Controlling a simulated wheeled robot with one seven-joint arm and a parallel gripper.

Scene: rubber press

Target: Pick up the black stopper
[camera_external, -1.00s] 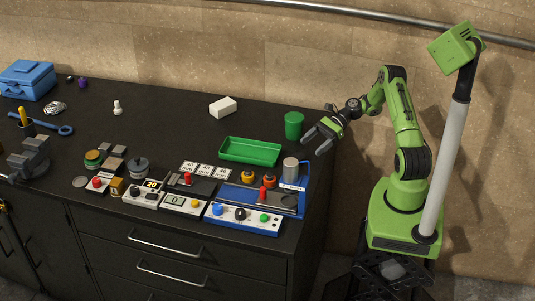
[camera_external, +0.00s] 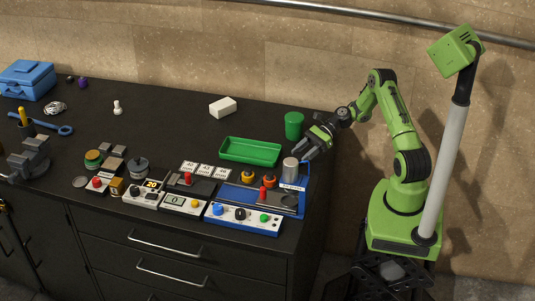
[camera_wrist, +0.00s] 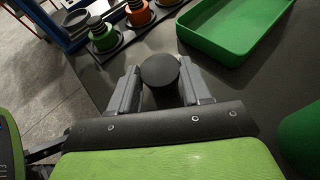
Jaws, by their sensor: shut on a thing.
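The black stopper (camera_wrist: 160,70) is a dark round piece seen from its top in the wrist view. It sits between the two grey fingers of my gripper (camera_wrist: 160,86), one finger on each side, and the gripper is shut on it. In the external view my gripper (camera_external: 303,148) is low at the right end of the dark table, between the green cup and the grey cylinder. The stopper cannot be made out there. Its underside is hidden, so I cannot tell whether it touches the table.
A green tray (camera_external: 249,161) lies left of my gripper, and a green cup (camera_external: 294,126) stands behind it. A grey cylinder (camera_external: 290,170) on the blue press frame (camera_external: 301,203) is close in front. Orange and green knobbed pieces (camera_wrist: 103,36) show beyond the fingers.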

